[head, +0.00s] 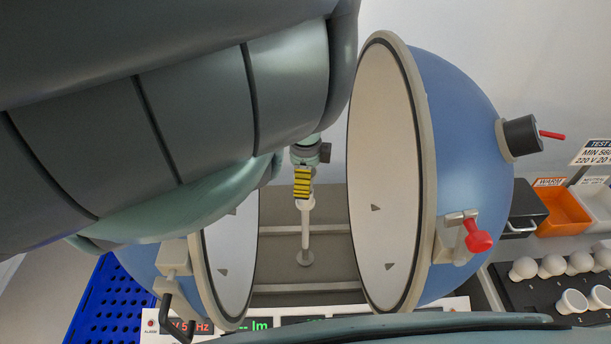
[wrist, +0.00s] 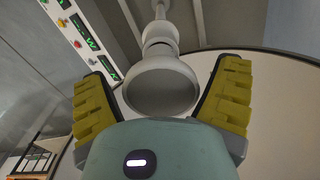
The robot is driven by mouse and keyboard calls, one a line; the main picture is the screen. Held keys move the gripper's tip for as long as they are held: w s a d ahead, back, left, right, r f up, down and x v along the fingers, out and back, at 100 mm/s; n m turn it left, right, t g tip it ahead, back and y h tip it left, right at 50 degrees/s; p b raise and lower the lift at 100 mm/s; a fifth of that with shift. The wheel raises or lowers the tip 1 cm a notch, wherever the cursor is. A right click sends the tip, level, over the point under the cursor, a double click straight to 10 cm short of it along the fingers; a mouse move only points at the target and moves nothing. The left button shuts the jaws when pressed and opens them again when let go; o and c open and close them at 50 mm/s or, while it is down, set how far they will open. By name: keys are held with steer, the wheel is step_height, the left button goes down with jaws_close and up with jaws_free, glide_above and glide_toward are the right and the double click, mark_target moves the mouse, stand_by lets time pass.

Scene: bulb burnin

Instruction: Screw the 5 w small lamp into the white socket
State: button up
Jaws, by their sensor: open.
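My gripper (head: 303,188) points down between the two halves of the open blue sphere, over the thin upright post. In the wrist view its two yellow fingers (wrist: 163,82) stand apart, one on each side of a pale lamp (wrist: 160,88). The lamp has a wide round face turned toward my palm, and its neck narrows toward the post. A white socket (wrist: 158,34) shows behind the neck, at the end of the post (head: 306,238). The lamp appears in line with the socket; I cannot tell how far it is screwed in.
The right sphere half (head: 465,150) and the left half (head: 232,265) stand close on either side. A black tray (head: 510,305) of white lamps is at right, near an orange bin (head: 562,210). A blue perforated crate (head: 105,305) is at lower left.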

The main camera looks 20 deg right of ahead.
steer(key=n, duration=0.4)
steer(key=shift+n, duration=0.3)
steer(key=n, duration=0.9)
steer(key=shift+w+b, duration=0.1)
steer(key=shift+b, duration=0.25)
steer(key=n, duration=0.2)
steer(key=shift+f+n+b, duration=0.1)
steer(key=shift+n+b, duration=0.3)
steer(key=shift+n, duration=0.7)
steer(key=shift+c, duration=0.3)
